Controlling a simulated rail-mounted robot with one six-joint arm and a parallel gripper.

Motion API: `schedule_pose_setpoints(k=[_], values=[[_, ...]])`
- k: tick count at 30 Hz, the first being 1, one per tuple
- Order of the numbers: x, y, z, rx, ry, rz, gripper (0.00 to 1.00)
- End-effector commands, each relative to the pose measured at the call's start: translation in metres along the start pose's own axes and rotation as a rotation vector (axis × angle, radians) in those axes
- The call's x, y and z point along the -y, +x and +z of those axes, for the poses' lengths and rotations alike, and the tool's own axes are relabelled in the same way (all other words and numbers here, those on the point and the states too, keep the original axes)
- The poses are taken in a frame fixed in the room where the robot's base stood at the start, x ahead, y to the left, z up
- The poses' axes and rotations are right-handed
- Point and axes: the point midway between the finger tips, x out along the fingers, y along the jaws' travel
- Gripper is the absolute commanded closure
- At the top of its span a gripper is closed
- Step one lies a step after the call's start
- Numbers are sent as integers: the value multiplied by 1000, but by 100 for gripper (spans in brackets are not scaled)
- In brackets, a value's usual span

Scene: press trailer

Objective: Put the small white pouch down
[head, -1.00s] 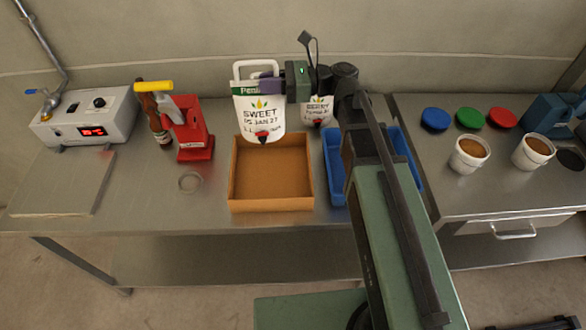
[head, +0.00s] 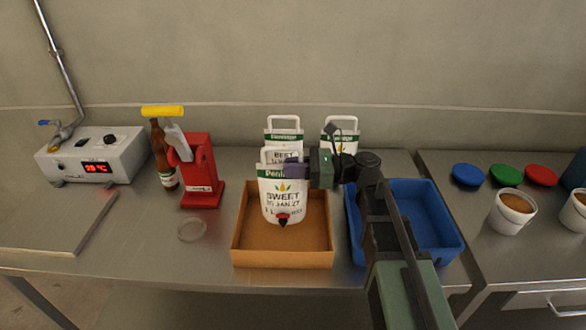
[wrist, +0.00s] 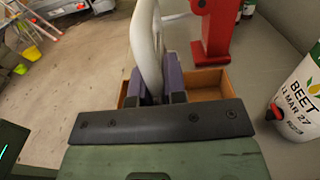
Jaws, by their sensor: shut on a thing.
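My gripper (head: 297,169) is shut on the small white pouch (head: 285,202), which has a green top band and reads "SWEET 15 JAN 27". The pouch hangs upright, red tap to the front, over the cardboard box (head: 283,258), its lower part in front of the box's inside. I cannot tell whether it touches the box floor. In the wrist view the purple fingers (wrist: 162,82) grip at the pouch's white handle (wrist: 147,45); its body is hidden. The box (wrist: 207,84) shows beyond them.
Two white pouches stand behind, one marked "BEET" (head: 283,138) and one at right (head: 344,132). A blue crate (head: 440,240) is right of the box. A red press (head: 203,185), brown bottle (head: 162,165) and clear ring (head: 192,230) are left.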

Motion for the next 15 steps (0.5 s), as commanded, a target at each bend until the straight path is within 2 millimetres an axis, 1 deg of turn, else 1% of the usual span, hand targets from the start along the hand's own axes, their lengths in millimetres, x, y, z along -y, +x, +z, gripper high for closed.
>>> schedule_pose_setpoints(k=[1, 5, 8, 12, 15], values=[[0, 0, -8, 3, 0, 0, 100], [0, 0, -5, 3, 0, 0, 100], [0, 0, -18, 3, 0, 0, 100], [0, 0, -45, 3, 0, 0, 100], [0, 0, -50, 3, 0, 0, 100]])
